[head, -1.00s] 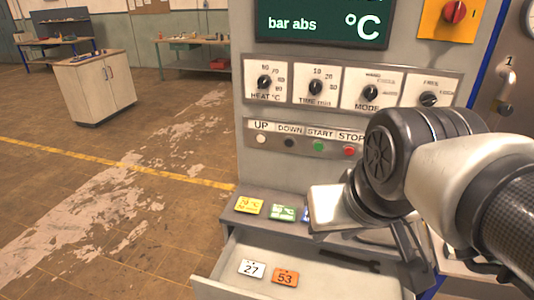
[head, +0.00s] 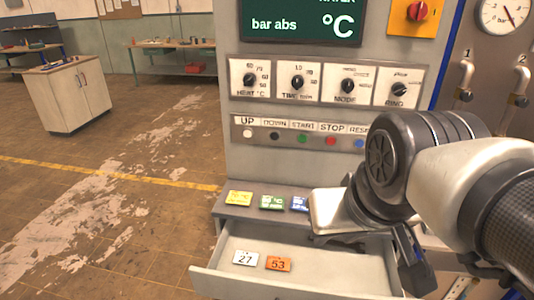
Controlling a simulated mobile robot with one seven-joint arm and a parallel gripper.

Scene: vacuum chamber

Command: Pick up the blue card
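The blue card (head: 299,204) lies on the narrow ledge below the control panel, at the right end of a row of cards. Part of its right side is close to or behind my arm's white end piece. My gripper (head: 412,272) hangs at the lower right, over the right end of the open drawer, right of and nearer than the blue card. Its dark fingers are seen from the side and partly overlap, so their opening is unclear. No card shows in them.
A yellow card (head: 239,198) and a green card (head: 272,202) lie left of the blue one. The open drawer (head: 225,283) below holds a white tag 27 (head: 245,258) and an orange tag 53 (head: 278,264). Knobs and buttons line the panel (head: 315,83) above.

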